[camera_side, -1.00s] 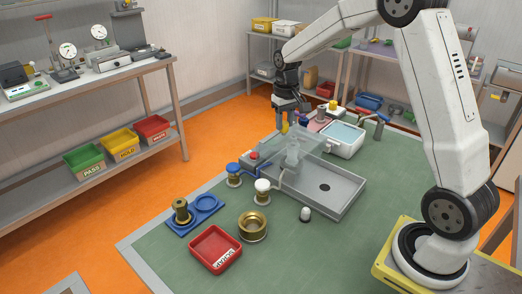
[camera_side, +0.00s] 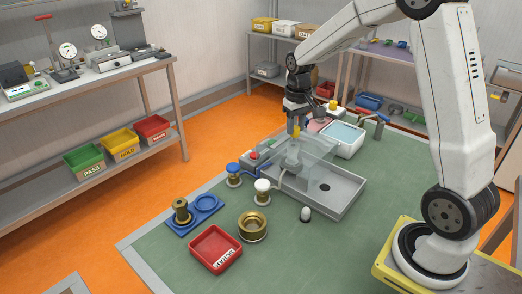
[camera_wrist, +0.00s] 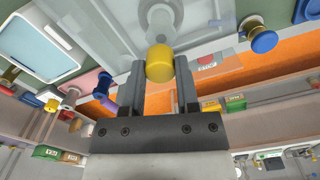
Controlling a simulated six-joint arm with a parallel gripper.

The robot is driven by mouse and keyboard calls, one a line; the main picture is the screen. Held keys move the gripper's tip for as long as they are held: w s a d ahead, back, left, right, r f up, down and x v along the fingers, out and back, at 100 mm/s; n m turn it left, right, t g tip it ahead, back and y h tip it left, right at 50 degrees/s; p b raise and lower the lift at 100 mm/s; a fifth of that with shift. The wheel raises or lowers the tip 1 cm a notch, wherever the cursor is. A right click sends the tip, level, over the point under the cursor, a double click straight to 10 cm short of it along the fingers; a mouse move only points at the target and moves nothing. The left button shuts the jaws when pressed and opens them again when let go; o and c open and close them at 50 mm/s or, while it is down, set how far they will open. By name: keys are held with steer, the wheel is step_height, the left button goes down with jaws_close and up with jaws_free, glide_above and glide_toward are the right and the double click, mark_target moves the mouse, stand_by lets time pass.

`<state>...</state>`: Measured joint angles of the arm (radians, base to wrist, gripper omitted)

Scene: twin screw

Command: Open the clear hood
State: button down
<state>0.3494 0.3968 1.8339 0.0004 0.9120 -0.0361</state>
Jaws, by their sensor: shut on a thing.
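The clear hood (camera_side: 312,147) is a see-through panel over the grey fixture (camera_side: 341,190). In the side view it stands tilted above the fixture bed, and its hinge is hard to make out. A yellow knob (camera_wrist: 159,63) sits between the two fingers of my gripper (camera_wrist: 159,80) in the wrist view. My gripper (camera_side: 296,130) is shut on this knob at the hood's upper edge in the side view. Through the hood a pale upright part (camera_side: 293,155) shows dimly.
A brass cup (camera_side: 252,226), a red tray (camera_side: 215,248) and a blue holder (camera_side: 200,208) lie nearer.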

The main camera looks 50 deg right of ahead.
glide_above(324, 152)
steer(key=shift+r, duration=0.1)
steer(key=shift+w, duration=0.1)
stand_by(0.4)
steer(key=shift+c, duration=1.8)
jaws_free()
step_height(324, 152, up, 8)
